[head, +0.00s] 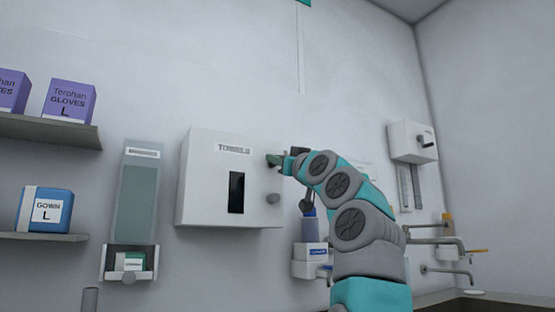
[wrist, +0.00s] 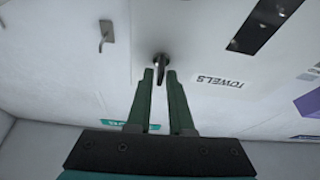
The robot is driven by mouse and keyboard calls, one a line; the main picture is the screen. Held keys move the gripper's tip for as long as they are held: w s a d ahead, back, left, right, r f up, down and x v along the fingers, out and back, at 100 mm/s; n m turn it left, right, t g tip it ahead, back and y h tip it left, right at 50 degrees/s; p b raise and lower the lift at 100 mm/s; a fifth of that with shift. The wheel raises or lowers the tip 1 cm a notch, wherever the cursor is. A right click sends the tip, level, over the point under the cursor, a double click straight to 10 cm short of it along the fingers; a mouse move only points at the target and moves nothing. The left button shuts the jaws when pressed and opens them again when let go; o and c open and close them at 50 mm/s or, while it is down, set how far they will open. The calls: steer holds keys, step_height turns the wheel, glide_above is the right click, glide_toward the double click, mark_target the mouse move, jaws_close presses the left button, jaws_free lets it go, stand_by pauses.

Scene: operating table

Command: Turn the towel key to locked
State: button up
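The white towel dispenser (head: 208,185) hangs on the wall, with a "TOWELS" label and a dark slot in its front. The towel key (wrist: 161,66) is a small dark metal piece in a round lock, beside the upside-down "TOWELS" label (wrist: 218,80) in the wrist view. My gripper (wrist: 160,75) has its two green fingers apart, one on each side of the key's lower end, with small gaps visible. In the head view my gripper (head: 275,160) is at the dispenser's upper right front and hides the key.
A grey knob (head: 273,198) sticks out below my gripper. A glass-fronted dispenser (head: 138,200) and shelves with glove boxes (head: 69,101) and a gown box (head: 45,209) are left. A wall dispenser (head: 412,141) and taps (head: 440,240) are right.

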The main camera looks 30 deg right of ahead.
jaws_close()
steer(key=shift+m+h, duration=0.4)
steer(key=shift+m, duration=0.6)
steer(key=shift+o, duration=1.7)
jaws_free()
